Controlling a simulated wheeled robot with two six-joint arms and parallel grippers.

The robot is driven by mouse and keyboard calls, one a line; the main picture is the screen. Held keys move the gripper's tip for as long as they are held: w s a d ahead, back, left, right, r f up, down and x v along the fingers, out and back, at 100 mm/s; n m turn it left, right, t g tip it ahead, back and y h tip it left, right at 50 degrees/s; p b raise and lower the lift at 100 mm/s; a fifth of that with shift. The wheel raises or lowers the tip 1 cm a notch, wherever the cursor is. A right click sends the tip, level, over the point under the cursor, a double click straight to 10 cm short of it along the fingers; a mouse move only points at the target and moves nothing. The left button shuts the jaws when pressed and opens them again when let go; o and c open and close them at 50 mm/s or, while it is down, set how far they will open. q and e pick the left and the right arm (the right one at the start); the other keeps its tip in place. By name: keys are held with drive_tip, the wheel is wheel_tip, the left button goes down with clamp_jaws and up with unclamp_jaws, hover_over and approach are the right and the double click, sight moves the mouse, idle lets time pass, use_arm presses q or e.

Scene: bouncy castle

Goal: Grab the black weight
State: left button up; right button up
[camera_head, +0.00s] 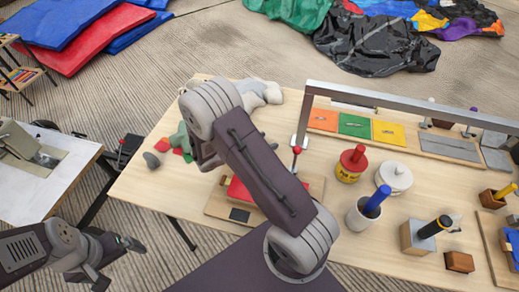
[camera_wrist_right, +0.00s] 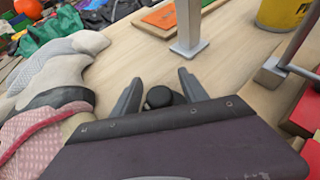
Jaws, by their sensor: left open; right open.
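The black weight (camera_wrist_right: 158,97) shows in the right wrist view as a small dark round-topped piece on the wooden table. My right gripper (camera_wrist_right: 158,88) is open, with one finger on each side of the weight. A gap shows on both sides, and the weight's lower part is hidden by the gripper body. In the head view my right arm hides the weight and most of that gripper. My left gripper (camera_head: 117,262) is open and empty, low at the left, off the table's front-left edge.
Grey plush (camera_wrist_right: 62,65) lies left of my right gripper, with pink dotted cloth (camera_wrist_right: 35,135) nearer. A metal post (camera_wrist_right: 188,28) stands ahead. The wooden table (camera_head: 330,215) also holds a red-topped yellow pot (camera_head: 351,170), a white lidded pot (camera_head: 394,178) and a blue-handled cup (camera_head: 360,216).

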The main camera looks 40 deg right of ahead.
clamp_jaws()
drive_tip(key=shift+r, duration=0.15)
wheel_tip(320, 180, up, 10)
drive_tip(key=p, duration=0.2)
drive_tip(key=shift+p, duration=0.35)
